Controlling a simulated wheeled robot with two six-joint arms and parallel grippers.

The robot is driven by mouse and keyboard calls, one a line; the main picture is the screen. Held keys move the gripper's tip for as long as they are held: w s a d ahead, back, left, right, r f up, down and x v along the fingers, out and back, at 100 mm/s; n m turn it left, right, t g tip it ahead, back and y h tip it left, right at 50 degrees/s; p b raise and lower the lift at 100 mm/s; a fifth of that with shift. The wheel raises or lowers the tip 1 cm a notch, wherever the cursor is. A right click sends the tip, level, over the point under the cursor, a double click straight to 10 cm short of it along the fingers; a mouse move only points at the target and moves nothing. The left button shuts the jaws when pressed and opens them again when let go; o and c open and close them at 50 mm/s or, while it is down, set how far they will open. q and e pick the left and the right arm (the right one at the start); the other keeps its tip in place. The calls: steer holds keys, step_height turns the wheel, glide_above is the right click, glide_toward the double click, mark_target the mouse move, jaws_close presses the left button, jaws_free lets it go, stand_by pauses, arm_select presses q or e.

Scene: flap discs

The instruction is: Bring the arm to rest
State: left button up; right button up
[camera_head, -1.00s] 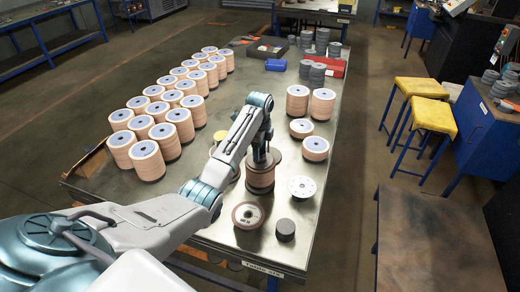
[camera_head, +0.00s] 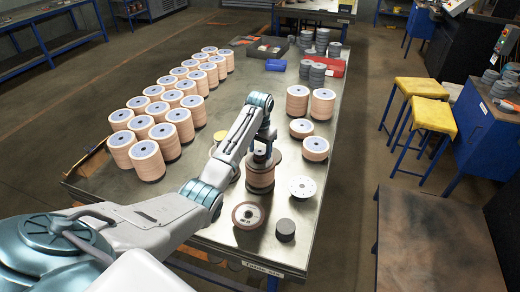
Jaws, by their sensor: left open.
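My left arm comes in from the left and reaches over the metal table (camera_head: 225,105). My left gripper (camera_head: 261,156) points down at the top of a stack of flap discs (camera_head: 260,177) near the table's middle. The gripper is open, though its fingers are small and dark here. I cannot tell whether they touch the stack. A single brown disc (camera_head: 248,215), a white disc (camera_head: 302,187) and a small dark cylinder (camera_head: 285,229) lie in front of the stack. My right gripper is not in view.
Rows of stacked discs (camera_head: 147,160) fill the table's left side. More stacks (camera_head: 314,148) stand to the right of the arm. A blue box (camera_head: 276,65), a red box (camera_head: 334,67) and grey stacks (camera_head: 305,69) are at the back. Yellow stools (camera_head: 433,114) stand on the right.

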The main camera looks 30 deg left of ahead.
arm_select(q)
steer(key=n, duration=0.4)
steer(key=shift+r, duration=0.15)
stand_by(0.4)
